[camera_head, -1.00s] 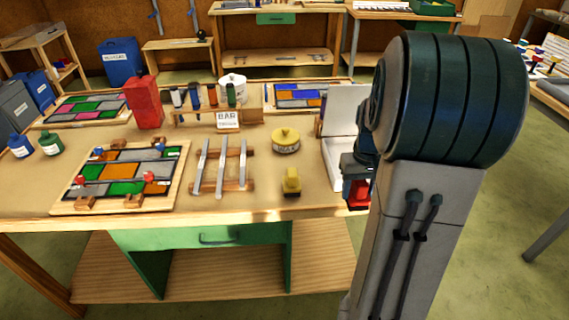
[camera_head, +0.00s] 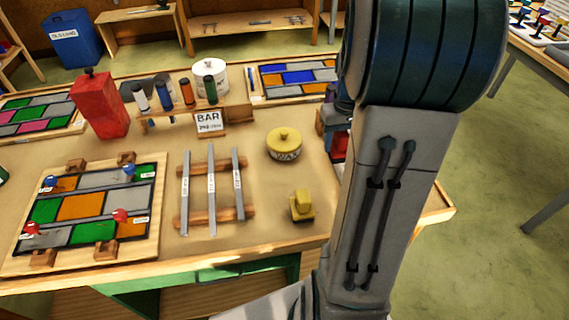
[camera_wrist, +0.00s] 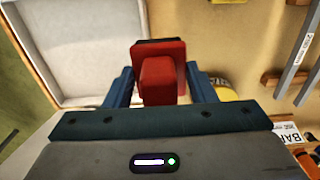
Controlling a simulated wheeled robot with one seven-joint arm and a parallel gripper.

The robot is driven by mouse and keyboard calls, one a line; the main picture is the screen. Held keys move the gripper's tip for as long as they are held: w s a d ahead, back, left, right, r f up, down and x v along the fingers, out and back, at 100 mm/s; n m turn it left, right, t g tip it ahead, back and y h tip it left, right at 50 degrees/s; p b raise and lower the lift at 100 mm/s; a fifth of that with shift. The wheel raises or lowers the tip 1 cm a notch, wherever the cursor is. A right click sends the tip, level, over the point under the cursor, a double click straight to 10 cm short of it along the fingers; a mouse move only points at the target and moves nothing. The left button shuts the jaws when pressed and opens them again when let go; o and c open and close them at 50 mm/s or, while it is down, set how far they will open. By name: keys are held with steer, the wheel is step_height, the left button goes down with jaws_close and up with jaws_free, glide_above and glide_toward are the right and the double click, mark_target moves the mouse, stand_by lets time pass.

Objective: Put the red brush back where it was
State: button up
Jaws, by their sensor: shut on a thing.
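The red brush (camera_wrist: 160,80) is held between the two blue fingers of my gripper (camera_wrist: 160,88) in the wrist view. Its red handle block faces the camera, and a dark edge shows at its far side. In the head view only a sliver of the red brush (camera_head: 340,146) shows beside my arm, which hides most of the gripper. In the wrist view the brush overlaps the right edge of a pale open box (camera_wrist: 85,45). I cannot tell its height above the table.
A yellow wax tin (camera_head: 284,145) and a small yellow block-like tool (camera_head: 301,206) stand left of my arm. A leaded panel (camera_head: 90,210) lies at left. A red container (camera_head: 100,105) stands behind it.

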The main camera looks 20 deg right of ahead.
steer(key=shift+w+a, duration=0.1)
steer(key=shift+w, duration=0.1)
steer(key=w+a+f, duration=0.1)
steer(key=a+f, duration=0.1)
steer(key=a, duration=0.1)
steer(key=w+a+f+p, duration=0.1)
steer(key=w+a+f, duration=0.1)
steer(key=a, duration=0.1)
steer(key=w+a+f+p, duration=0.1)
steer(key=w+a+f, duration=0.1)
steer(key=a+f, duration=0.1)
steer(key=shift+w+a, duration=0.2)
steer(key=shift+a, duration=0.35)
steer(key=shift+f+p, duration=0.35)
steer(key=shift+f, duration=1.65)
steer(key=shift+f, duration=0.15)
steer(key=o, duration=0.9)
steer(key=shift+o, duration=0.2)
